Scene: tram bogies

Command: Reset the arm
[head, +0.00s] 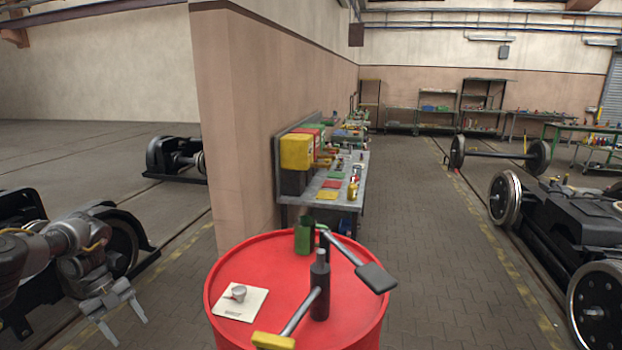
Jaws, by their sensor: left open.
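My left arm comes in from the left edge, and its left gripper (122,326) hangs low at the left, pointing down. Its two fingers are apart and nothing shows between them. It is to the left of the red drum (218,262), apart from it in the picture. My right gripper is not in view.
A wall corner (235,120) stands behind. A cluttered workbench (345,190) and bogies (560,235) lie beyond. The central aisle is clear.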

